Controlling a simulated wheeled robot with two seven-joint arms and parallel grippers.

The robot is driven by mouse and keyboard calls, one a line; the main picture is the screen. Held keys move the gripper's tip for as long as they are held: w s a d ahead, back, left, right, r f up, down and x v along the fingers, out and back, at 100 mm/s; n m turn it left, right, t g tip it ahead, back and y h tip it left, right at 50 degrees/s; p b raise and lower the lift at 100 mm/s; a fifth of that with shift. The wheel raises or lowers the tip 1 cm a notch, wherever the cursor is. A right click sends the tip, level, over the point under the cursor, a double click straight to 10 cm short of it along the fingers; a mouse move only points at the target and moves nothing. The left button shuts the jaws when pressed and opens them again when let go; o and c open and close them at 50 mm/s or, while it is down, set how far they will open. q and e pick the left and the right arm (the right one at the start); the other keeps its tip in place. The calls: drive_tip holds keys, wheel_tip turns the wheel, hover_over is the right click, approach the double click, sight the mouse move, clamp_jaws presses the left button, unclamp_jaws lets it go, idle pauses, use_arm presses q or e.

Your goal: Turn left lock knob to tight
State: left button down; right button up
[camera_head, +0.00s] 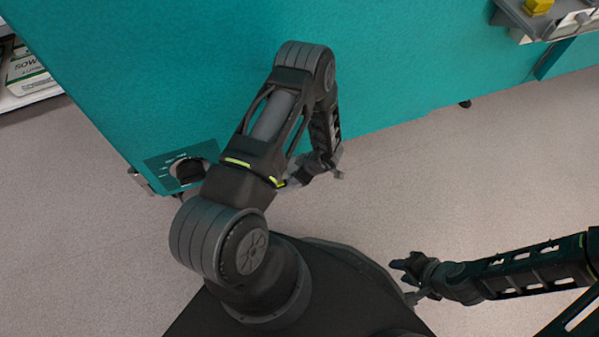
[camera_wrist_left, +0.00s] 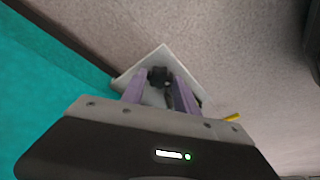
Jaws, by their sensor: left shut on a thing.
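In the left wrist view, my left gripper (camera_wrist_left: 155,82) has its two purple fingers on either side of a small black knob (camera_wrist_left: 160,75), shut on it. The knob sits in front of a pale grey plate (camera_wrist_left: 150,61) beside the teal wall. In the head view, my left arm reaches over to the teal wall, and its gripper (camera_head: 322,174) is small and partly hidden by the wrist; the held knob cannot be made out there. A black round dial (camera_head: 188,172) with pale markings sits on a teal panel further left. My right gripper (camera_head: 403,268) is low at the right, away from the wall.
The large teal chamber wall (camera_head: 150,65) fills the upper left. A shelf with a labelled box (camera_head: 30,72) stands at the far left. A grey ledge with a yellow block (camera_head: 538,6) is at the top right. The pale floor (camera_head: 480,170) is clear.

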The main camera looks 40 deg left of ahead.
use_arm(q)
drive_tip(key=shift+s+m+t, duration=0.1)
drive_tip(key=shift+m+t, duration=0.4)
drive_tip(key=shift+m, duration=0.7)
drive_tip(key=c, duration=0.9)
unclamp_jaws()
drive_tip(key=p+v, duration=0.3)
drive_tip(key=v, duration=0.4)
drive_tip(key=shift+d+r, duration=0.15)
drive_tip(key=shift+r, duration=0.2)
